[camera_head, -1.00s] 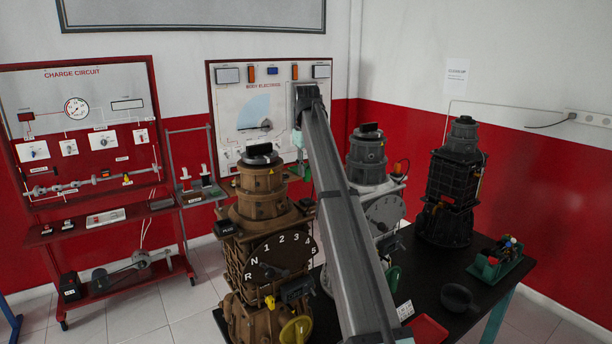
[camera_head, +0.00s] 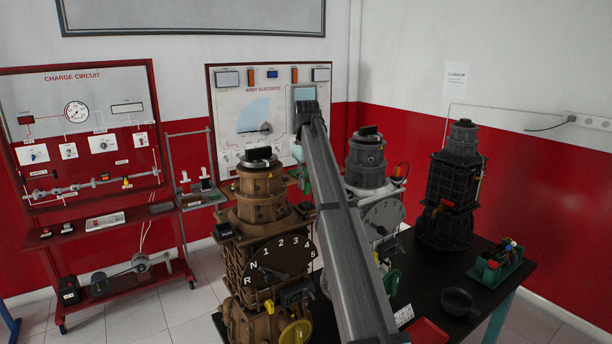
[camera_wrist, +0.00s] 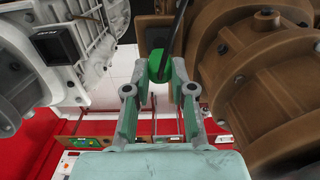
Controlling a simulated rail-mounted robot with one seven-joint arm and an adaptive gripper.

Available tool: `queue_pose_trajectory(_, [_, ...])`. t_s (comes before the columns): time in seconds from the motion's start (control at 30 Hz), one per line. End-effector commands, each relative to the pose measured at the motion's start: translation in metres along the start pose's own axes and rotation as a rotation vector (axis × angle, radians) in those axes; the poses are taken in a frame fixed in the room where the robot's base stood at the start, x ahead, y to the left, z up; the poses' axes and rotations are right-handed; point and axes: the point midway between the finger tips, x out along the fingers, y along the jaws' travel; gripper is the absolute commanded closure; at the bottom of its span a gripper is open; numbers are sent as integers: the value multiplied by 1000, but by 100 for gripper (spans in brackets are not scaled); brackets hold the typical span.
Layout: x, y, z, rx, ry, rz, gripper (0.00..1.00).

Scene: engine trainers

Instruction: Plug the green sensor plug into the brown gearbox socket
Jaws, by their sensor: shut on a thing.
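My gripper (camera_wrist: 166,72) is shut on the green sensor plug (camera_wrist: 157,64), which sits between its fingertips in the wrist view. A dark, cable-like strip runs upward from beside the plug. The brown gearbox (camera_head: 262,195) stands at the table's left end in the head view. In the wrist view its large round housing (camera_wrist: 272,75) fills the right side, close to the fingers but apparently apart. My arm partly hides my gripper (camera_head: 304,182) in the head view, between the brown gearbox and the grey one. I cannot make out the brown gearbox's socket for certain.
The grey gearbox (camera_head: 368,158) stands close on the right of the brown one, leaving a narrow gap. A black gearbox (camera_head: 452,190) stands farther right. A green tray (camera_head: 492,268) and a black bowl (camera_head: 459,301) lie on the dark table (camera_head: 428,270).

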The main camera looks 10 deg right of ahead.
Motion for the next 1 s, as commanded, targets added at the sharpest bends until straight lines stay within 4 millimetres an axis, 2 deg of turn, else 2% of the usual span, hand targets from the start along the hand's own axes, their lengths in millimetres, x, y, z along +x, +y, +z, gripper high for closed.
queue_pose_trajectory(0.33, [24,0,0,0,0,0,100])
queue_pose_trajectory(1.0, [25,0,0,0,1,0,100])
